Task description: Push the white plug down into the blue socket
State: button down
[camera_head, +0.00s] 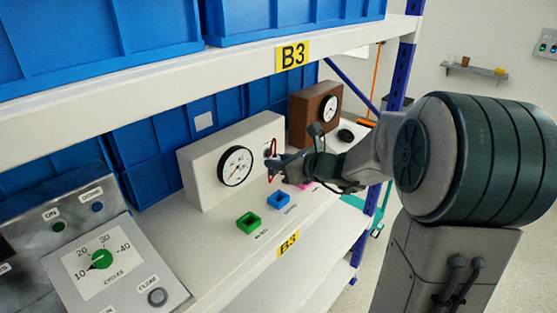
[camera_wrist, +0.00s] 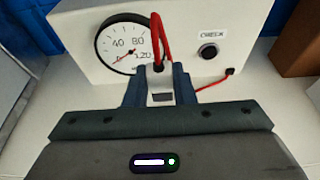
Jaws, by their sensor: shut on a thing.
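My gripper (camera_head: 274,164) is shut on the white plug, in front of the white gauge box. In the wrist view the white plug (camera_wrist: 160,84) sits between the two dark blue fingers (camera_wrist: 159,90), with a red cable (camera_wrist: 158,35) looping up from its top. The blue socket (camera_head: 279,200) is on the shelf, below my gripper and a little to its right in the head view. A green socket (camera_head: 248,222) is to its left, and a pink one (camera_head: 305,187) to its right is partly hidden by my gripper. The wrist view does not show the sockets.
The white gauge box (camera_head: 205,165) stands behind the sockets, with a brown gauge box (camera_head: 300,112) to its right. A control panel (camera_head: 110,270) is at the left. The upper shelf (camera_head: 150,95) runs above. Shelf room in front of the sockets is narrow.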

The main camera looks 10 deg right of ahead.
jog(key=shift+d+r+p, duration=0.1)
jog(key=shift+p, duration=0.2)
jog(key=g+b, duration=0.1)
jog(key=b, duration=0.2)
send_over(283, 199)
jog(key=shift+h, duration=0.4)
notch_tip(283, 199, down, 6)
jog(key=shift+b, duration=0.35)
dwell(1.7)
jog(key=shift+f+b, duration=0.35)
jog(key=shift+f, duration=0.15)
jog(key=shift+f+b, duration=1.2)
jog(key=c, duration=1.1)
grip_release()
jog(key=shift+c, duration=0.2)
jog(key=shift+r, duration=0.1)
